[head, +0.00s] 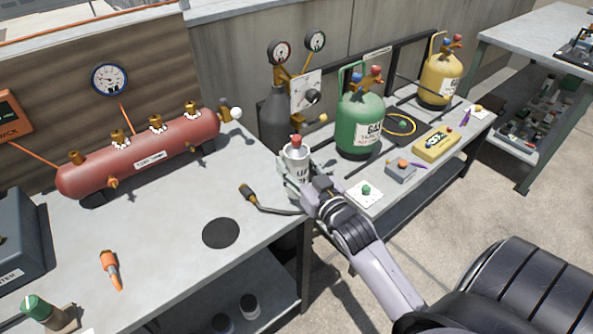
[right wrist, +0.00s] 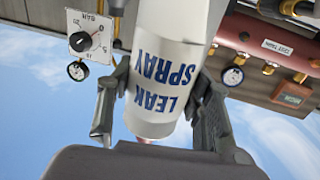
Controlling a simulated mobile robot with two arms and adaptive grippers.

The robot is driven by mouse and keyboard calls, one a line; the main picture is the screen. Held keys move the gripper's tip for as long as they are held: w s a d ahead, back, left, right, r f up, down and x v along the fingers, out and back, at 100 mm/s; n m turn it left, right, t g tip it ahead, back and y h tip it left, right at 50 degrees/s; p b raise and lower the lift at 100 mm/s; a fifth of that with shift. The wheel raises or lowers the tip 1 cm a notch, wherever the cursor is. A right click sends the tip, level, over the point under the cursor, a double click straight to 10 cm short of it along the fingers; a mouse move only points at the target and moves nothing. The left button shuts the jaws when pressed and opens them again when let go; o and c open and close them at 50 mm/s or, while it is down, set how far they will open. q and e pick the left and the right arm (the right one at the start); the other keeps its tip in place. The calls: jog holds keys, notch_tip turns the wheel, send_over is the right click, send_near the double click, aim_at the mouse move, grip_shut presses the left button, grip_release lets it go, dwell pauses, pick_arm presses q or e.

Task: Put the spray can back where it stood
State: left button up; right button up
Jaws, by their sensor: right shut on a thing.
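The spray can (head: 297,157) is white with a red top and dark lettering. In the right wrist view the can (right wrist: 165,75) reads LEAK SPRAY and appears upside down. My right gripper (head: 297,180) is shut around its body, one finger on each side. In the head view the can is roughly upright near the right end of the left bench (head: 165,240). Whether its base is clear of everything is hidden by the gripper. A flat black disc (head: 221,233) lies bare on the bench, to the left of and nearer than the can. My left gripper is not in view.
A red manifold (head: 150,155) spans the bench's back. A torch-like tool (head: 262,200) lies between disc and gripper. An orange-handled screwdriver (head: 110,268) lies front left. Green (head: 360,125) and yellow (head: 440,80) gas cylinders stand on the right bench.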

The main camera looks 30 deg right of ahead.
jog(key=shift+f, duration=0.75)
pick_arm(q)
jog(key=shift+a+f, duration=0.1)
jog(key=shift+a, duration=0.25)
pick_arm(e)
jog(key=shift+f, duration=0.15)
jog(key=o, duration=1.4)
jog(key=shift+o, duration=0.2)
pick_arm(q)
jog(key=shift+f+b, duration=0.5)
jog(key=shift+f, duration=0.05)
pick_arm(e)
jog(key=s+a, duration=0.1)
jog(key=s, duration=1.1)
